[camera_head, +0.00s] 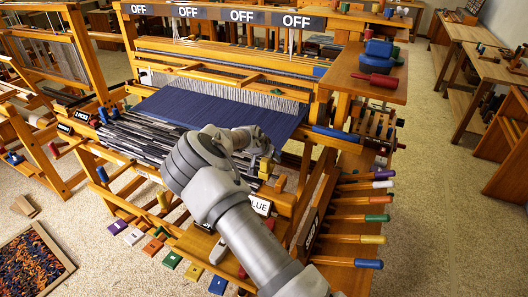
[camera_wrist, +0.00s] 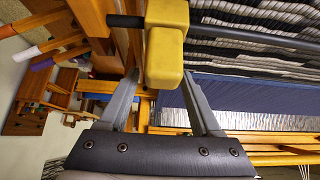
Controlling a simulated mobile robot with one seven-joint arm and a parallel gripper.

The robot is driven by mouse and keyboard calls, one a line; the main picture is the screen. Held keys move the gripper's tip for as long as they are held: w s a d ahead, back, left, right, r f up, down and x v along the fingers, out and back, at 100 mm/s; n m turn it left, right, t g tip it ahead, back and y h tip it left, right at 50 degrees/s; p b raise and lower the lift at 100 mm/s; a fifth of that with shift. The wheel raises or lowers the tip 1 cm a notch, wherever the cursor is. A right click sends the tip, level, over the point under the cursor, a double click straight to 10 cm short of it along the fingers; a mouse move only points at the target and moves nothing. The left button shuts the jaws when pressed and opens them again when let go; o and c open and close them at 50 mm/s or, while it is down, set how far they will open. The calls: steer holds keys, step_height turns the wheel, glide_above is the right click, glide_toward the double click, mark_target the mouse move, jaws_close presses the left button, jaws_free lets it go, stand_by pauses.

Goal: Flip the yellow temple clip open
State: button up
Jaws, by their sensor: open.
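The yellow temple clip (camera_wrist: 166,50) is a blocky piece on a dark rod (camera_wrist: 125,20) at the top middle of the wrist view. Its narrower end appears between my fingertips. My gripper (camera_wrist: 160,74) is open, with one grey finger on each side of that end; I cannot tell whether either finger touches it. In the head view the yellow clip (camera_head: 265,168) is partly hidden by my gripper (camera_head: 262,148), at the front right of the blue cloth (camera_head: 215,108).
Striped cloth (camera_head: 130,135) lies left of my arm. Coloured-tipped wooden handles (camera_head: 365,219) stick out at the right. A side shelf (camera_head: 375,75) holds blue and red pieces. Signs reading OFF (camera_head: 241,16) line the top beam.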

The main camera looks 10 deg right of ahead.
steer(key=v, duration=1.7)
steer(key=shift+b, duration=0.35)
steer(key=shift+w+d, duration=0.15)
steer(key=shift+d, duration=0.05)
